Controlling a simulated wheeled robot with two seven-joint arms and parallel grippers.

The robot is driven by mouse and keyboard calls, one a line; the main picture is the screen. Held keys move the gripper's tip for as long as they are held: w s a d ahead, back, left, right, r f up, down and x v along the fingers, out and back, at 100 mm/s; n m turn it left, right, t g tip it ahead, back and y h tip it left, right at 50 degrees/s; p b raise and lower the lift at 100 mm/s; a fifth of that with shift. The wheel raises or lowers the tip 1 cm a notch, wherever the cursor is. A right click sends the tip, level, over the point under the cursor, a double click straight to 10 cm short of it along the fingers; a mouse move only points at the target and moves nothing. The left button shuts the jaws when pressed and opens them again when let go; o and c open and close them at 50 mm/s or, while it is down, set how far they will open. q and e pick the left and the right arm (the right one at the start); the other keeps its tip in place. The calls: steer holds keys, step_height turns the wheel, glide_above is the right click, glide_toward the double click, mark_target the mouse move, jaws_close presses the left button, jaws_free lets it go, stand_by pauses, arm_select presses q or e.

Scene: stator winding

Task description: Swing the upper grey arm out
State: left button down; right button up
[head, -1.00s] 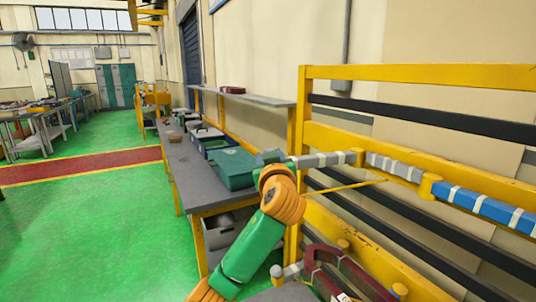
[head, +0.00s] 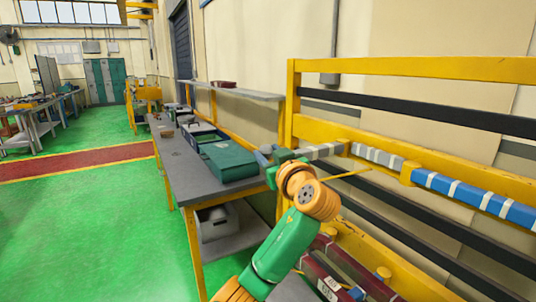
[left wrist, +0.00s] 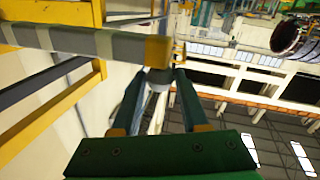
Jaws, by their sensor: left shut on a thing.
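The upper grey arm (head: 325,151) is a grey bar with pale bands, at the left end of the banded bar on the yellow frame. My left gripper (head: 268,156) is at its free left end, beside the green case in the picture. In the left wrist view, the fingers (left wrist: 165,97) are closed around a pale grey round end (left wrist: 158,79), just by a yellow collar (left wrist: 158,52). The banded bar (left wrist: 110,45) runs left from the collar. My orange wrist joint hides part of the lower frame. My right gripper is not in view.
The yellow frame (head: 420,68) with black rails stands against the wall at right. A thin yellow rod (head: 345,175) sticks out below the bar. A workbench (head: 195,175) bears a green case (head: 228,160). Maroon parts (head: 325,275) lie low behind my arm.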

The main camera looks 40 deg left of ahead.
arm_select(q)
steer(key=shift+c, duration=2.2)
jaws_free()
steer(key=shift+f, duration=0.1)
steer(key=shift+d, duration=0.1)
steer(key=b+v, duration=0.3)
steer(key=v, duration=0.4)
